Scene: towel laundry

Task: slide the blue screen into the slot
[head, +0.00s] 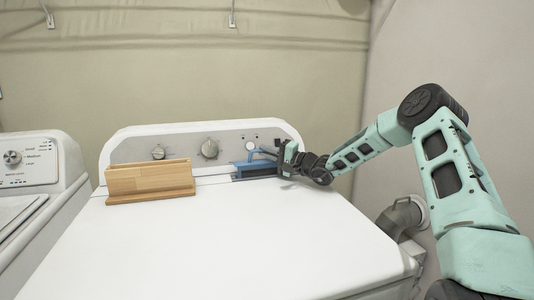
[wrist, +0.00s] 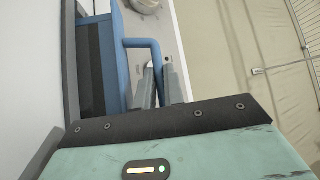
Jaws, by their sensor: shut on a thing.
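The blue screen (head: 258,164) is at the back right of the dryer top, in front of the control panel. Its blue frame and bar handle (wrist: 144,43) show in the wrist view. The dark slot (head: 254,177) lies just below and in front of it, with a grey rim (wrist: 69,60) in the wrist view. My gripper (head: 283,156) is at the screen's right end; its fingers (wrist: 160,68) are shut on the handle. The screen is right over the slot or partly in it; I cannot tell how deep, as its lower edge is hidden.
A wooden box (head: 150,181) stands left of the slot on the white dryer (head: 230,235). The control panel with knobs (head: 209,148) is close behind the screen. Another white machine (head: 35,185) is at the left. The dryer top's front is clear.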

